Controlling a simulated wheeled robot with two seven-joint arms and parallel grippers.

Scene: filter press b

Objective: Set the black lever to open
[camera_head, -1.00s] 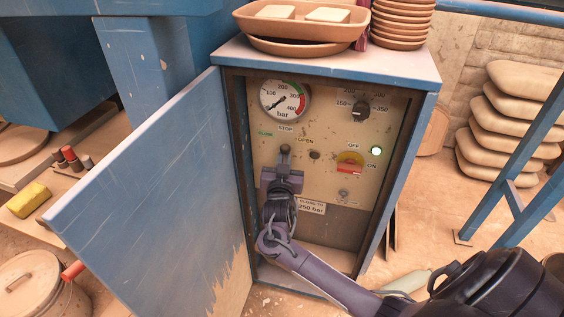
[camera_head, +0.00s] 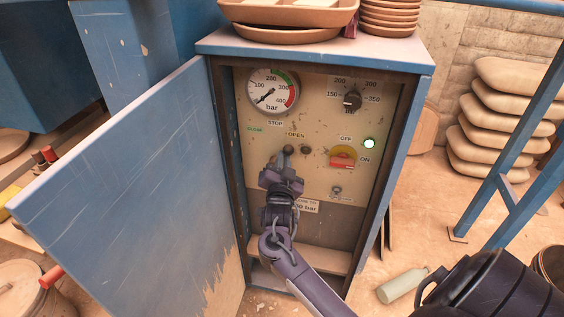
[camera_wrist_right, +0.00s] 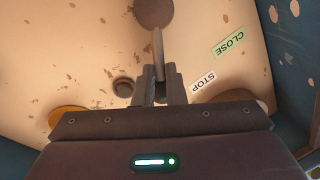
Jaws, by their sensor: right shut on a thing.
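The black lever (camera_head: 288,150) is on the cream panel inside the open blue cabinet. Its dark tip shows just above my right gripper (camera_head: 283,165), below and between the STOP label (camera_head: 275,122) and the OPEN label (camera_head: 296,134). My right gripper is shut on the lever and hides its lower part in the head view. In the right wrist view the lever (camera_wrist_right: 158,48) runs from a round hub (camera_wrist_right: 153,12) to between the fingers (camera_wrist_right: 160,85). The CLOSE label (camera_wrist_right: 229,42) shows to the right. My left gripper is not in view.
A dark round button (camera_head: 306,150) sits close to the right of the lever tip. Further right are a red-and-yellow switch (camera_head: 343,158) and a lit lamp (camera_head: 369,143). A gauge (camera_head: 272,91) is above. The open cabinet door (camera_head: 130,190) stands on the left.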

